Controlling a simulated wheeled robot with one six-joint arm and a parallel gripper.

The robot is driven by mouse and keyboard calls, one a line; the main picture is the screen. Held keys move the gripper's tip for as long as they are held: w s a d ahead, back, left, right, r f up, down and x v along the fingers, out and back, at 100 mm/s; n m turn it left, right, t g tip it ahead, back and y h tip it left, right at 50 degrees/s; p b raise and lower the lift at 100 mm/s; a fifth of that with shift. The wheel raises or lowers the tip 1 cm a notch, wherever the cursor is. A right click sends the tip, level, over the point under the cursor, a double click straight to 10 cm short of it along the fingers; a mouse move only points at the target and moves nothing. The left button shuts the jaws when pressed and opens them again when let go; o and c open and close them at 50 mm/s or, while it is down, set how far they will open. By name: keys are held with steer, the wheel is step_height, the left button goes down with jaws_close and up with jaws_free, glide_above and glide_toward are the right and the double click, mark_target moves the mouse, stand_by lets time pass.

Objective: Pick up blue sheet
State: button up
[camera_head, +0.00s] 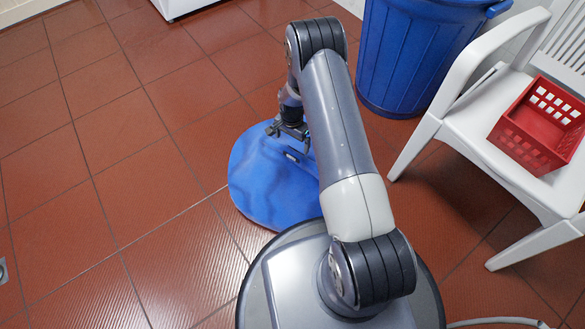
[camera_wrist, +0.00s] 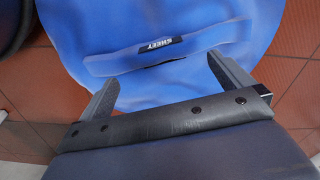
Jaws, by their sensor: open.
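The blue sheet (camera_head: 260,180) is a rounded, flat blue piece lying on the tiled floor, partly hidden behind my arm in the head view. In the wrist view the blue sheet (camera_wrist: 120,25) fills the upper middle, with a raised blue band or handle (camera_wrist: 205,42) that carries a dark label reading "SHEET". My gripper (camera_head: 292,140) is over the far part of the sheet. In the wrist view my gripper (camera_wrist: 165,80) is open, its two fingers spread on either side of the near edge of the band, with nothing between them. I cannot tell whether the fingertips touch the sheet.
A blue bin (camera_head: 410,55) stands at the top, right of my arm. A white chair (camera_head: 470,125) on the right holds a red basket (camera_head: 540,125). The red-brown tiled floor (camera_head: 110,130) to the left is clear.

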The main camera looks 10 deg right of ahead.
mark_target(294, 152)
step_height(294, 152, down, 4)
steer(key=shift+r+b, duration=0.15)
steer(key=shift+b, duration=0.35)
steer(key=f+b, duration=0.1)
steer(key=f, duration=0.2)
steer(key=f+b, duration=0.1)
steer(key=f, duration=0.1)
steer(key=shift+w+d+b, duration=0.35)
steer(key=shift+w, duration=0.05)
steer(key=c, duration=2.1)
steer(key=shift+r, duration=0.1)
steer(key=shift+c, duration=0.2)
